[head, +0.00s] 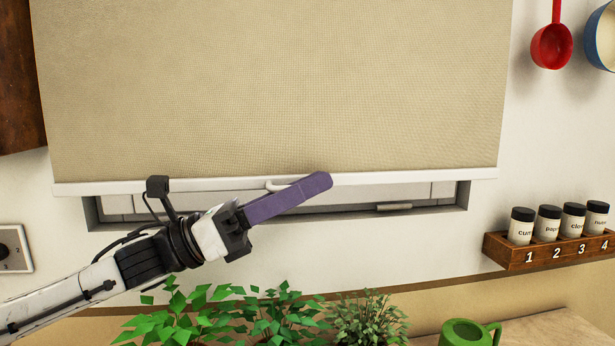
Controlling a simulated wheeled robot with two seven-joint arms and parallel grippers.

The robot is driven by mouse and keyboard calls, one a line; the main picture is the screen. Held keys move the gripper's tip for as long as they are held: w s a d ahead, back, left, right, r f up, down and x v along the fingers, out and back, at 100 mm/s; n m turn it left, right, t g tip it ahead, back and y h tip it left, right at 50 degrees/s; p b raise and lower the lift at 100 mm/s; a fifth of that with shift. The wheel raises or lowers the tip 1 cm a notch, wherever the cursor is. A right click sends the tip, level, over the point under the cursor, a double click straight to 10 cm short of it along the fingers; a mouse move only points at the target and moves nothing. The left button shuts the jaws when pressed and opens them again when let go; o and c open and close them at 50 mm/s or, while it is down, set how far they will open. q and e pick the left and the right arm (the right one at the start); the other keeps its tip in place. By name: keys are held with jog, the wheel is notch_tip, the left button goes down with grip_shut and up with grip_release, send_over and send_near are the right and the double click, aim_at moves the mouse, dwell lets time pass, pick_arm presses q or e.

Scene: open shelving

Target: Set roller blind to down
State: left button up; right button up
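The roller blind (270,80) is a beige woven sheet with a white bottom bar (420,176). It hangs over most of the window, and a strip of window opening shows below the bar. A small white handle (274,185) sits at the middle of the bar, partly hidden by my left gripper (318,184). The gripper's purple fingers lie across the bar and handle, pointing up and right. They overlap as one shape, so I cannot tell whether they are open, shut or holding the handle. My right gripper is not in view.
Green potted plants (280,315) stand below the window, under my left arm. A green mug (468,334) is at the bottom right. A wooden rack (510,250) with several spice jars is on the right wall. A red ladle (551,46) hangs at the upper right.

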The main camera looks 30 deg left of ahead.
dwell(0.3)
pick_arm(q)
grip_shut()
dwell(1.3)
